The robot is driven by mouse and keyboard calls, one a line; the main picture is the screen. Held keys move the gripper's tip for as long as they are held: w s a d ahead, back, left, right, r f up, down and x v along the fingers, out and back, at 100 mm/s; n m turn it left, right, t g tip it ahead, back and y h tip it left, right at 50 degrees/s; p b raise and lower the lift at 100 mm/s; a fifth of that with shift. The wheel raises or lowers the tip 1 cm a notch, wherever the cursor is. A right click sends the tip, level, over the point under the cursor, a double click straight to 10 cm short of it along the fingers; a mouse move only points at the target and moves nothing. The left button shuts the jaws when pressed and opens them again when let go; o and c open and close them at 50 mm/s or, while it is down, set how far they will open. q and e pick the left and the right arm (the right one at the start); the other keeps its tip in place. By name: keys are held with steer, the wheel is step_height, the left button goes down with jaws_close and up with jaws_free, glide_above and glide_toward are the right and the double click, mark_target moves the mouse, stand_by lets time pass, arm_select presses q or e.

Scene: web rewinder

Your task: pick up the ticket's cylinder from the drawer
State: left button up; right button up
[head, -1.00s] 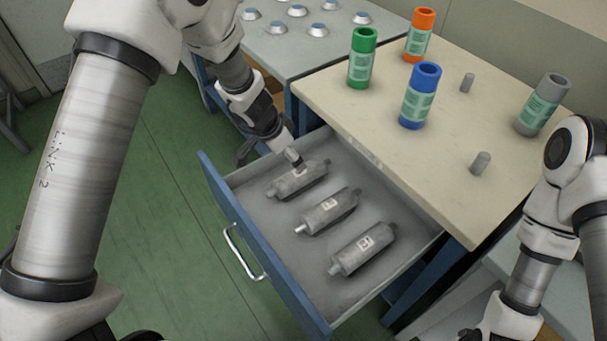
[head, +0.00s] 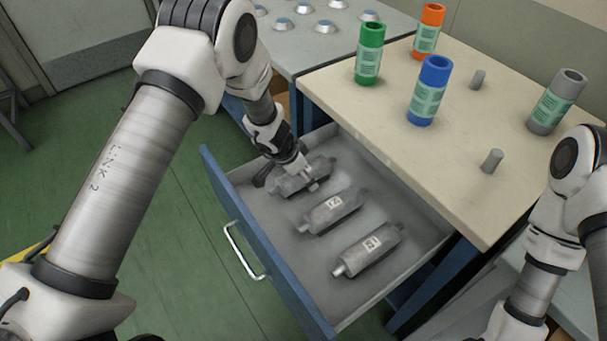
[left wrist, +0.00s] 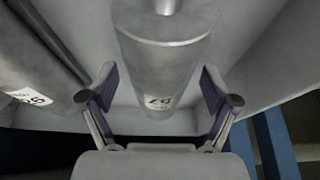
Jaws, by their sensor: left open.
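Three grey metal cylinders with end pins and small white labels lie side by side in the open drawer (head: 282,253): a far one (head: 322,167), a middle one (head: 332,212) and a near one (head: 367,250). My left gripper (head: 290,180) is open at the far cylinder and partly hides it. In the left wrist view, this cylinder (left wrist: 165,62) lies between the spread fingers of the gripper (left wrist: 158,99), with a gap on both sides. Its label is partly visible and hard to read. Another labelled cylinder (left wrist: 35,75) lies to the left there. My right gripper is out of view.
The tabletop (head: 415,160) over the drawer holds green (head: 369,55), orange (head: 428,28), blue (head: 429,90) and grey (head: 556,102) tubes and two short grey pegs. A grey table (head: 300,48) with several round knobs stands behind. Drawer walls enclose the cylinders.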

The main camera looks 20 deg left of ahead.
arm_select(q)
jaws_close()
